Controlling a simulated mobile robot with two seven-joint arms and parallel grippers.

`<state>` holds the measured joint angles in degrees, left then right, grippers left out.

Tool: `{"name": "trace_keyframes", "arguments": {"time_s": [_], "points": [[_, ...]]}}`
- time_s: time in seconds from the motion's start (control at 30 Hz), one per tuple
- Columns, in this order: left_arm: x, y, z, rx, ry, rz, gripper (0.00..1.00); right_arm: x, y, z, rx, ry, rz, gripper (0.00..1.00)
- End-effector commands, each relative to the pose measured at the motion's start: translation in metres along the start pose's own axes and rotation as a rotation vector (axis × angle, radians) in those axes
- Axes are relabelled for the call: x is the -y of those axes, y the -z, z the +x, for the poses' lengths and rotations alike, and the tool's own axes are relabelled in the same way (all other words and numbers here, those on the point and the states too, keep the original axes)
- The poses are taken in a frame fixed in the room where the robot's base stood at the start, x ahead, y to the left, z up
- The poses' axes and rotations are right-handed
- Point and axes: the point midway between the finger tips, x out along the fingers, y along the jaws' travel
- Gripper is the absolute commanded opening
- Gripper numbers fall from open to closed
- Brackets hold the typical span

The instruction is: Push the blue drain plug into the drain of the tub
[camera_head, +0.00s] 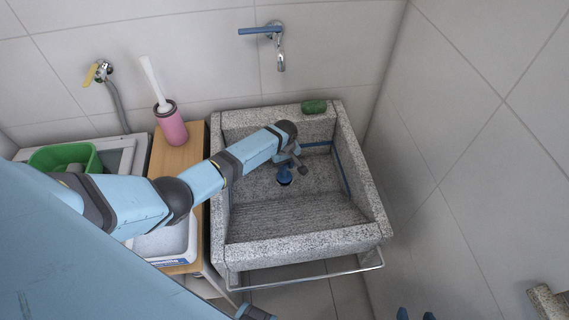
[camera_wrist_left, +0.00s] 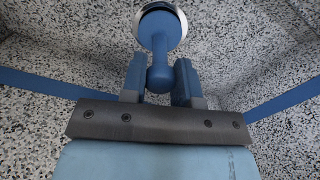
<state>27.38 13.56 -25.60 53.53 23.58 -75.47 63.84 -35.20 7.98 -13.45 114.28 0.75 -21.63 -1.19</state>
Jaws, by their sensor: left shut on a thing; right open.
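The grey speckled stone tub (camera_head: 300,245) stands against the back wall. The blue drain plug (camera_head: 284,175) is low inside it, near the back. My left gripper (camera_head: 289,166) reaches down into the tub and is shut on the plug. In the left wrist view, the two blue fingers (camera_wrist_left: 160,80) are either side of the plug's rounded knob (camera_wrist_left: 159,76). The plug's round disc lies beyond, with a pale metal drain ring (camera_wrist_left: 184,18) showing around its edge. I cannot tell how deep the plug sits. My right gripper (camera_head: 415,316) is open and empty at the bottom edge, outside the tub.
A blue band (camera_head: 342,166) runs along the tub's inner walls. A green object (camera_head: 314,106) lies on the back rim, below a wall tap (camera_head: 277,37). A pink brush holder (camera_head: 171,127) and a green basin (camera_head: 62,156) stand to the left. A metal rail (camera_head: 305,276) crosses the tub's front.

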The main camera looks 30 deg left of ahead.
Motion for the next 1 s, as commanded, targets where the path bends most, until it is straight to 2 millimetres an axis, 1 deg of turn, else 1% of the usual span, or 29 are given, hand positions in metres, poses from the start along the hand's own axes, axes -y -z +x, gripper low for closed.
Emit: {"name": "trace_keyframes", "arguments": {"time_s": [0.27, 0.3, 0.37, 0.4, 0.67, 0.77, 0.87, 0.97, 1.0], "points": [[0.0, 0.0, 0.008, 0.0, 0.0, 0.0, 0.0, 0.0, -0.005, 0.003, 0.0, 0.0, 0.0, 0.54], [0.0, 0.0, 0.007, 0.0, -0.001, 0.0, 0.35, 0.0, -0.004, 0.003, 0.0, 0.0, 0.0, 0.54], [0.0, 0.0, 0.007, 0.0, 0.0, 0.0, 0.49, 0.0, -0.004, 0.002, 0.001, 0.0, 0.0, 0.54], [0.0, 0.0, 0.007, 0.0, 0.0, 0.0, 0.58, 0.0, -0.004, 0.002, 0.001, 0.0, 0.0, 0.54], [0.0, 0.0, 0.006, 0.0, 0.0, 0.0, 0.58, 0.0, -0.004, 0.002, 0.001, 0.0, 0.0, 0.54], [0.0, 0.0, 0.002, 0.0, -0.001, 0.001, 0.58, 0.0, -0.003, 0.002, 0.001, 0.0, 0.0, 0.54], [0.0, 0.0, -0.011, 0.0, -0.002, 0.001, 0.58, 0.0, -0.001, 0.0, 0.001, 0.0, 0.0, 0.54], [0.0, 0.0, -0.031, -0.001, -0.002, 0.002, 0.58, 0.0, 0.001, -0.001, 0.001, 0.0, 0.0, 0.54], [0.0, 0.001, -0.041, -0.001, -0.003, 0.001, 0.58, 0.0, 0.002, -0.002, 0.001, 0.0, 0.0, 0.54]]}}
